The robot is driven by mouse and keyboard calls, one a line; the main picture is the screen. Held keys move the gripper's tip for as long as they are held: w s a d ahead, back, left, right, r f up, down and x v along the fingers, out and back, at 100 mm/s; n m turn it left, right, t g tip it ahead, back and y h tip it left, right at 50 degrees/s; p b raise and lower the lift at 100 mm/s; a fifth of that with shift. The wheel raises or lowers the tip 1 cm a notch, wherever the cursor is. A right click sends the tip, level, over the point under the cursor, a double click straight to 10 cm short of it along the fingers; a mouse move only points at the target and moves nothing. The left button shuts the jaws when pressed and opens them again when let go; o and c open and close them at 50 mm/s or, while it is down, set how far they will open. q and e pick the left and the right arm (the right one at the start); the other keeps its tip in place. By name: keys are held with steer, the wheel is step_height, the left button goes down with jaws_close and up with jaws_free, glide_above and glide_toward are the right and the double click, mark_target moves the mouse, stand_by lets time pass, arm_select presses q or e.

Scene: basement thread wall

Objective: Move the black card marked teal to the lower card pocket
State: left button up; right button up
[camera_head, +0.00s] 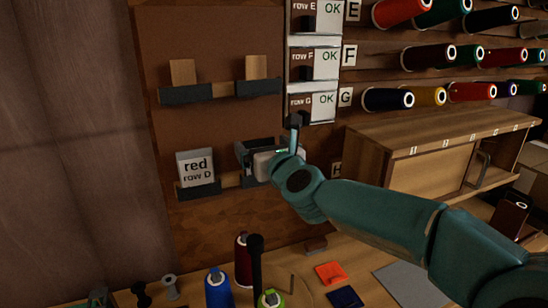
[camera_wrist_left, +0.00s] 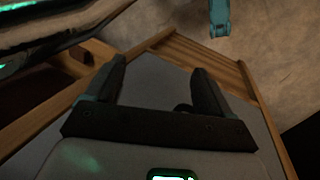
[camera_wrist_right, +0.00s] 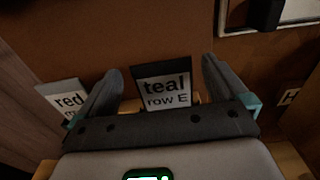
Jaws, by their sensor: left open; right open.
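The black card marked teal (camera_wrist_right: 165,90) has a white label reading "teal row E". In the right wrist view it stands upright between the spread fingers of my right gripper (camera_wrist_right: 160,66), with a visible gap on each side. In the head view my right gripper (camera_head: 270,143) is at the lower right card pocket (camera_head: 248,182) and hides the card and most of that pocket. How deep the card sits cannot be told. My left gripper (camera_wrist_left: 158,68) is open and empty over a grey surface with wooden edges.
A red row D card (camera_head: 197,168) stands in the lower left pocket. Two upper pockets (camera_head: 185,94) hold plain tan pieces. Spools (camera_head: 400,12) and a wooden cabinet (camera_head: 400,160) are on the right. Several spools (camera_head: 218,288) stand on the bench below.

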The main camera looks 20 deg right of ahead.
steer(key=s+b, duration=0.1)
steer(key=s, duration=1.4)
steer(key=shift+s+d+r, duration=0.25)
steer(key=shift+s+r, duration=0.05)
steer(key=shift+s, duration=0.1)
